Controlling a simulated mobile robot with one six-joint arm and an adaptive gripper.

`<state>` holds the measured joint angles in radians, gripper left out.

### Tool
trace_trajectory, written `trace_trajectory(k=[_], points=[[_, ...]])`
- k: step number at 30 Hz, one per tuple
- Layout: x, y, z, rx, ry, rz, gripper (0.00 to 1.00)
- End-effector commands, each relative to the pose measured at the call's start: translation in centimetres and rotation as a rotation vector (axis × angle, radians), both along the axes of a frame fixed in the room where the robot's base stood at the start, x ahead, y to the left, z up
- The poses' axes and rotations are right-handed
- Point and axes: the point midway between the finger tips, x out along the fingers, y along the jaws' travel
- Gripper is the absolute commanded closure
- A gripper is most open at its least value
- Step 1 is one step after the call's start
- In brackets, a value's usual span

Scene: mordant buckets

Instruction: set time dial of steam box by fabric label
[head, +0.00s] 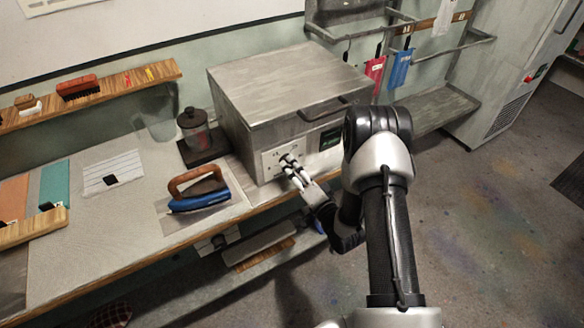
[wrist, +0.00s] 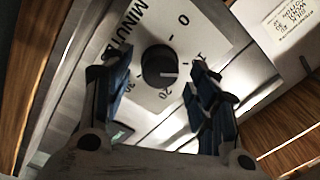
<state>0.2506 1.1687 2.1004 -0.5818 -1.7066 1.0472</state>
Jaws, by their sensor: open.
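The steam box (head: 290,80) is a grey metal chest on the bench, lid shut. Its time dial is a round black knob (wrist: 159,66) on a white plate marked MINUTES, with 0, 20 and other numbers around it. A pale pointer line on the knob points right in the wrist view, between the 0 and the 20. My gripper (head: 287,160) is at the box's front panel. In the wrist view my gripper (wrist: 158,82) is open, with one finger on each side of the knob and gaps visible. Red fabric (head: 375,72) and blue fabric (head: 400,68) hang with small white labels, unreadable here.
A blue iron (head: 199,192) with a wooden handle and a dark-based jar (head: 194,130) stand left of the box. A printed label (wrist: 287,22) shows beside the dial plate. Floor at right is clear.

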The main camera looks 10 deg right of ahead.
Motion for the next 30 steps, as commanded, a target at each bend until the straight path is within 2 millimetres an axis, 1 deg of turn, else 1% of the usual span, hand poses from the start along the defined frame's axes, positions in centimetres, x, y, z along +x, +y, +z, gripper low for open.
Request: trace_trajectory(k=[3, 9, 12, 15, 20, 30], points=[[-2.3, -1.0, -0.2, 0.002, 0.006, -0.006, 0.46], [-6.5, -2.3, -0.3, 0.003, 0.005, -0.005, 0.46], [-8.0, -2.9, -0.3, 0.004, 0.005, -0.006, 0.46], [-9.1, -3.2, -0.3, 0.003, 0.002, -0.004, 0.46], [-9.9, -3.4, -0.3, 0.002, 0.001, -0.001, 0.46], [-10.0, -3.4, -0.3, 0.001, 0.001, 0.000, 0.46]])
